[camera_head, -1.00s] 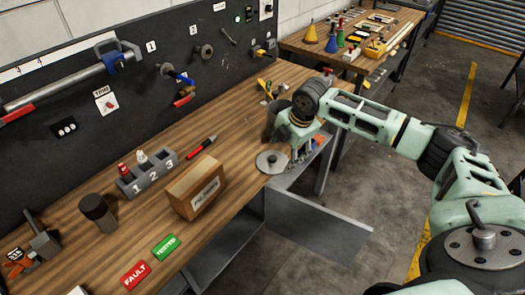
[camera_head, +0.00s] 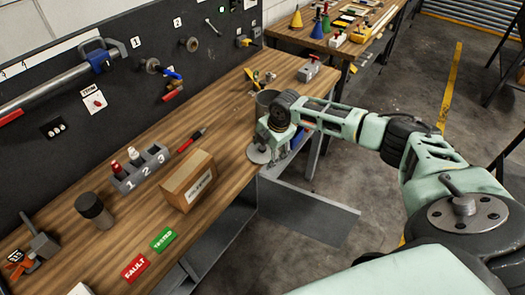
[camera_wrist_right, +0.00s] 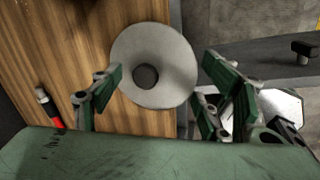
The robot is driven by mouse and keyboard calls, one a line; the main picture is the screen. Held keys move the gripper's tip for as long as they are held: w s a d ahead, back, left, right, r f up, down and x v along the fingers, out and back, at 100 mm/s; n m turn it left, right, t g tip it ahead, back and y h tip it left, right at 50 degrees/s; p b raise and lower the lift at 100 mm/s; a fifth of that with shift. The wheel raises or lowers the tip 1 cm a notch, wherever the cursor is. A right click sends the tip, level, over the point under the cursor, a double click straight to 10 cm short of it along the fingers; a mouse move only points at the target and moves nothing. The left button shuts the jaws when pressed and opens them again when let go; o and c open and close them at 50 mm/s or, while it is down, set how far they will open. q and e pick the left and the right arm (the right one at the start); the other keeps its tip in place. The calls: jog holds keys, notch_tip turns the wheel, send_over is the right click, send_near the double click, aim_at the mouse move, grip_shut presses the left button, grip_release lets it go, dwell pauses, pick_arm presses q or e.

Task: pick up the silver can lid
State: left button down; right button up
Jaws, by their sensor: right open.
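The silver can lid (camera_head: 259,154) is a round grey disc with a dark centre knob. It lies at the front edge of the wooden bench, partly hidden by my right gripper (camera_head: 268,147) in the head view. In the right wrist view the lid (camera_wrist_right: 176,66) sits between the two open green fingers of the right gripper (camera_wrist_right: 158,88), its rim reaching slightly past the bench edge. The fingers stand apart on either side of the lid. Contact cannot be told. My left gripper is not in view.
A cardboard box (camera_head: 187,181), a numbered holder (camera_head: 141,168) and a red marker (camera_head: 190,141) lie to the left on the bench.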

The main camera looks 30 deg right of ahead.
jog(key=c, duration=1)
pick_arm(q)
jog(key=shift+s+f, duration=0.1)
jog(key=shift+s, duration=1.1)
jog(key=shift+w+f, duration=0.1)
pick_arm(e)
jog(key=shift+r, duration=0.15)
